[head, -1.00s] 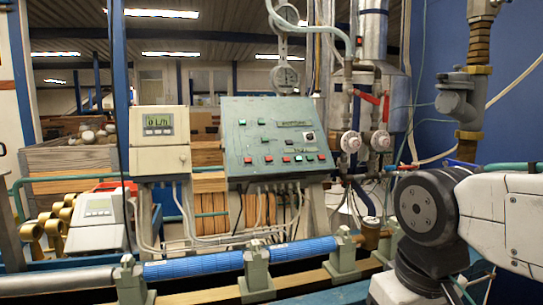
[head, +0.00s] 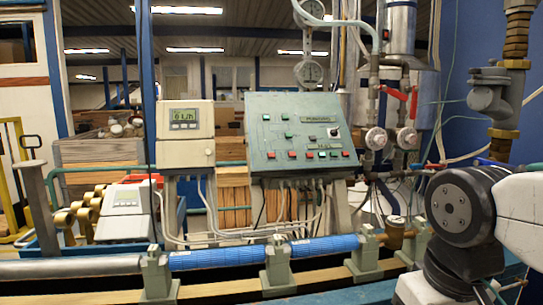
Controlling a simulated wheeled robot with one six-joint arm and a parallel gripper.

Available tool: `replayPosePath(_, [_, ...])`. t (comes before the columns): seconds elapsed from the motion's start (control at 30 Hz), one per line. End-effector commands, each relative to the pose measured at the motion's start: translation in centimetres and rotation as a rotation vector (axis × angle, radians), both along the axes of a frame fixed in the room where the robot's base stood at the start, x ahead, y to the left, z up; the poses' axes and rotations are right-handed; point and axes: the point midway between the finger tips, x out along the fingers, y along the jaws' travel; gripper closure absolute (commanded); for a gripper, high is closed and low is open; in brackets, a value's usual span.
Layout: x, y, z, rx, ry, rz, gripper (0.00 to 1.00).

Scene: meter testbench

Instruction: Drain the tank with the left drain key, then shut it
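A silver cylindrical tank (head: 427,95) stands behind the pipework at the right of centre in the head view. Red lever handles (head: 394,94) sit on the pipes in front of it. Below them are two round white-faced fittings, a left one (head: 376,138) and a right one (head: 407,138). I cannot tell which part is the left drain key, or whether any valve is open. My arm shows at the right edge, apart from these fittings in the picture. My gripper is out of view.
A green control panel (head: 302,105) with coloured buttons and a flow display box (head: 185,118) stand behind the bench. A blue pipe (head: 262,251) on clamps runs along the front. A yellow hand truck (head: 18,170) is at the far left.

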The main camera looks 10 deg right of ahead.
Motion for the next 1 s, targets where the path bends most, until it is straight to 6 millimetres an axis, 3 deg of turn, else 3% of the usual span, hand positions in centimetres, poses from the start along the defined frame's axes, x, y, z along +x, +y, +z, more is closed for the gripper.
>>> replayPosePath(0.03, [0.0,0.0,0.0,0.0,0.0,0.0,0.83])
replayPosePath(0.1, [0.0,0.0,0.0,0.0,0.0,0.0,1.0])
replayPosePath(1.0, [0.0,0.0,0.0,0.0,0.0,0.0,1.0])
